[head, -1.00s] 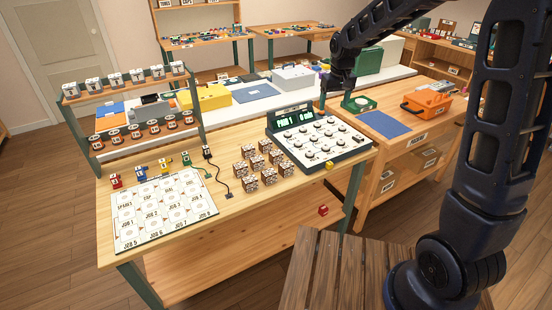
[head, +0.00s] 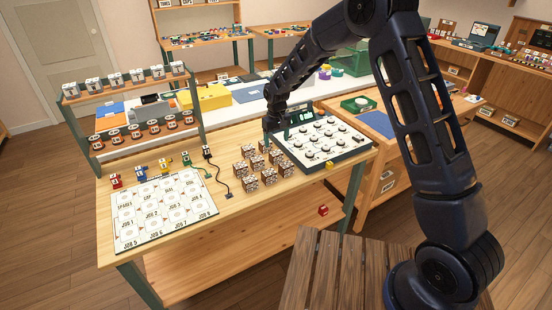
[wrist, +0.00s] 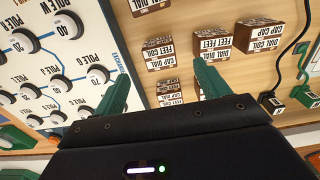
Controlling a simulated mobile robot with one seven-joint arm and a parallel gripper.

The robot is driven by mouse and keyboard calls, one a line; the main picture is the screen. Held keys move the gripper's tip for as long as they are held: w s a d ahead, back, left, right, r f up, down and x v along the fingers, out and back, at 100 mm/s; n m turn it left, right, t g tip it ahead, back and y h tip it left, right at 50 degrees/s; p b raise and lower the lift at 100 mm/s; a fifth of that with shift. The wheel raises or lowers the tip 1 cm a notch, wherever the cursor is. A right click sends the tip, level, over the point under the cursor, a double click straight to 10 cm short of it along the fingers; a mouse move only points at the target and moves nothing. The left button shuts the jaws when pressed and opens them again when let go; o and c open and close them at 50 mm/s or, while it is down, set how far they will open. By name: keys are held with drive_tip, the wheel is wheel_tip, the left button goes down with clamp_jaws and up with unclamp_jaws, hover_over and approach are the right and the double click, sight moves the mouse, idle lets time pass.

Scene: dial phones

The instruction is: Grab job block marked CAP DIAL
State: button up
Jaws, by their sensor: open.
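Several small brown and white job blocks (head: 257,163) stand in a cluster on the wooden workbench, left of the dial panel. In the wrist view their labels appear upside down. One block (wrist: 159,53) seems to read CAP DIAL on one face, just beyond the gap between my fingertips. A block beside it (wrist: 212,42) reads DIAL FEET, and another (wrist: 258,38) bears CAP and DIAL COIL. Lower blocks are partly hidden by my gripper. My gripper (wrist: 162,88) is open with green fingers and empty. In the head view my gripper (head: 268,132) is at the back of the cluster.
The dial panel (head: 322,142) stands close to the right of the blocks. A black cable (head: 222,180) lies to their left. A job board (head: 165,207) with printed cells covers the bench's left. Bare bench lies in front of the blocks.

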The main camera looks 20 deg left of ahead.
sight(276, 153)
drive_tip(key=f, duration=0.9)
drive_tip(key=shift+w+f, duration=0.2)
drive_tip(key=shift+f, duration=0.2)
drive_tip(key=c, duration=1.1)
drive_tip(key=shift+r, duration=0.15)
